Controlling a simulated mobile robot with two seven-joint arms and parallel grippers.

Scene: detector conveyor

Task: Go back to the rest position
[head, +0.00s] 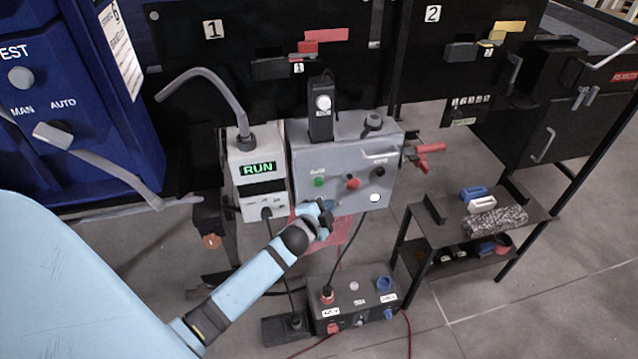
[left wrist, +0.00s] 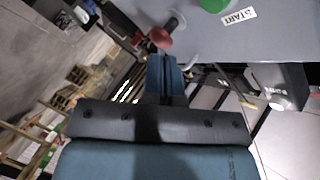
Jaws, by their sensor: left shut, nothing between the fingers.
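My left gripper (head: 327,216) is at the lower front of the grey control box (head: 340,148) in the head view. Its fingers are together and hold nothing. In the left wrist view, the closed fingers (left wrist: 166,78) point toward the box, with a red button (left wrist: 161,38) just beyond the tips and a green button (left wrist: 214,4) marked START at the top. I cannot tell from these views whether the tips touch the box. My right gripper is not in view.
A white unit (head: 257,178) reading RUN stands left of the box. A blue cabinet (head: 80,120) is at the far left. A small black table (head: 520,220) with blocks is at the right. A dark switch box (head: 355,300) sits below with cables.

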